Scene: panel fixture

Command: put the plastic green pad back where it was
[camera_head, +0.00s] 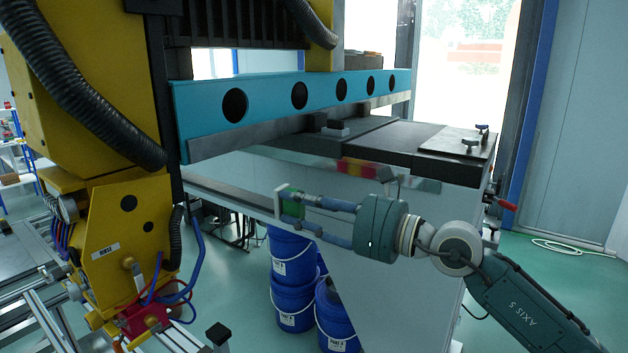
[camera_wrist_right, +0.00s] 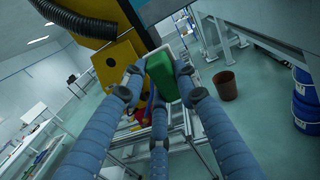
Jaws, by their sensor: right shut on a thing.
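The green pad (camera_head: 294,200) is held at the fingertips of my right gripper (camera_head: 286,208), in front of the panel fixture's pale side. My right gripper is shut on it, with its blue-grey fingers pointing left. In the right wrist view, the green pad (camera_wrist_right: 162,76) sits between the fingertips of the gripper (camera_wrist_right: 158,92), which partly cover it. In the head view, red and yellow pads (camera_head: 357,168) show on the fixture behind and to the right of the gripper. Whether the held pad touches the fixture is unclear. My left gripper is not in view.
A yellow machine (camera_head: 120,235) with hoses stands at the left. A blue beam (camera_head: 320,92) with round holes crosses above the fixture (camera_head: 375,205). Blue buckets (camera_head: 292,280) stand on the floor below. A brown bin (camera_wrist_right: 225,86) shows in the wrist view.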

